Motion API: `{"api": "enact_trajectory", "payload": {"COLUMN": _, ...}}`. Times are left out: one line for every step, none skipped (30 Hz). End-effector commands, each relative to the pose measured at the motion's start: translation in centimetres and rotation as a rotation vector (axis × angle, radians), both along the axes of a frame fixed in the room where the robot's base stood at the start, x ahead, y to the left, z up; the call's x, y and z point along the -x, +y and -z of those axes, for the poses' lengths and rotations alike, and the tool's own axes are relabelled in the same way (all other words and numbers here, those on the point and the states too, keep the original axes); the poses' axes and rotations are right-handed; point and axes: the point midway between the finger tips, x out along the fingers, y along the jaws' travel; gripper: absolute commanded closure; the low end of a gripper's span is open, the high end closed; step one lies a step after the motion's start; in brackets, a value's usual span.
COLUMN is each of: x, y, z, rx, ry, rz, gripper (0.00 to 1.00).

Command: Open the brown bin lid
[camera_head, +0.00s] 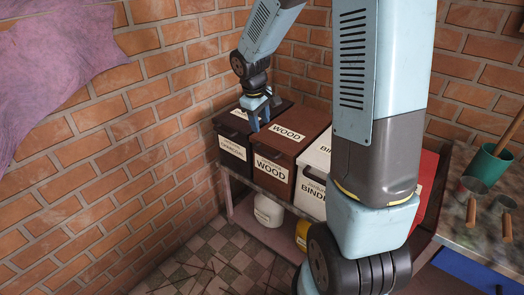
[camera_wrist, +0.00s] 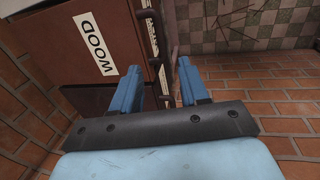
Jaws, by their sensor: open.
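The brown bin (camera_head: 272,172) stands on a low shelf by the brick wall, with WOOD labels on its lid (camera_head: 308,122) and front. The lid lies shut. It also shows in the wrist view as a brown lid (camera_wrist: 70,22), with dark handle-like parts (camera_wrist: 146,17) along its front edge. My gripper (camera_head: 261,125) is open and empty, pointing down near the front left of the brown lid, by the border with the dark bin. In the wrist view my gripper (camera_wrist: 160,77) has its fingers apart over the bins' front edge; contact cannot be told.
A dark CHARCOAL bin (camera_head: 232,148) stands left of the brown one, a white BINDER bin (camera_head: 311,190) to its right, partly behind my arm. A white bucket (camera_head: 268,211) sits below. A green pot (camera_head: 489,165) stands on the right bench.

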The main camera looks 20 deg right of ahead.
Motion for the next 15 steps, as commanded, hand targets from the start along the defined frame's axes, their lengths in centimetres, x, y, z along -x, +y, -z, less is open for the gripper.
{"api": "enact_trajectory", "payload": {"x": -0.1, "y": 0.0, "z": 0.3, "rx": 0.000, "ry": 0.003, "rz": -0.003, "gripper": 0.56}}
{"api": "enact_trajectory", "payload": {"x": -0.1, "y": 0.0, "z": 0.4, "rx": 0.000, "ry": 0.003, "rz": -0.004, "gripper": 0.56}}
{"api": "enact_trajectory", "payload": {"x": -0.2, "y": 0.0, "z": 0.7, "rx": 0.001, "ry": 0.004, "rz": -0.004, "gripper": 0.56}}
{"api": "enact_trajectory", "payload": {"x": -0.2, "y": -0.1, "z": 0.9, "rx": 0.000, "ry": 0.006, "rz": -0.004, "gripper": 0.56}}
{"api": "enact_trajectory", "payload": {"x": -0.2, "y": -0.1, "z": 1.2, "rx": 0.001, "ry": 0.007, "rz": -0.005, "gripper": 0.56}}
{"api": "enact_trajectory", "payload": {"x": -0.3, "y": -0.2, "z": 1.7, "rx": 0.001, "ry": 0.007, "rz": -0.005, "gripper": 0.56}}
{"api": "enact_trajectory", "payload": {"x": -0.3, "y": -0.2, "z": 2.1, "rx": 0.000, "ry": 0.006, "rz": -0.005, "gripper": 0.56}}
{"api": "enact_trajectory", "payload": {"x": -0.3, "y": -0.3, "z": 2.5, "rx": 0.000, "ry": 0.007, "rz": -0.005, "gripper": 0.56}}
{"api": "enact_trajectory", "payload": {"x": -0.3, "y": -0.4, "z": 3.2, "rx": 0.001, "ry": 0.008, "rz": -0.006, "gripper": 0.56}}
{"api": "enact_trajectory", "payload": {"x": -0.4, "y": -0.5, "z": 3.7, "rx": 0.001, "ry": 0.008, "rz": -0.006, "gripper": 0.56}}
{"api": "enact_trajectory", "payload": {"x": -0.4, "y": -0.6, "z": 4.2, "rx": 0.001, "ry": 0.008, "rz": -0.005, "gripper": 0.56}}
{"api": "enact_trajectory", "payload": {"x": -0.5, "y": -0.7, "z": 4.8, "rx": 0.001, "ry": 0.008, "rz": -0.006, "gripper": 0.56}}
{"api": "enact_trajectory", "payload": {"x": -0.6, "y": -0.7, "z": 5.4, "rx": 0.001, "ry": 0.008, "rz": -0.006, "gripper": 0.56}}
{"api": "enact_trajectory", "payload": {"x": -0.6, "y": -0.8, "z": 5.8, "rx": 0.001, "ry": 0.008, "rz": -0.005, "gripper": 0.56}}
{"api": "enact_trajectory", "payload": {"x": -0.7, "y": -0.9, "z": 6.5, "rx": 0.000, "ry": 0.007, "rz": -0.005, "gripper": 0.56}}
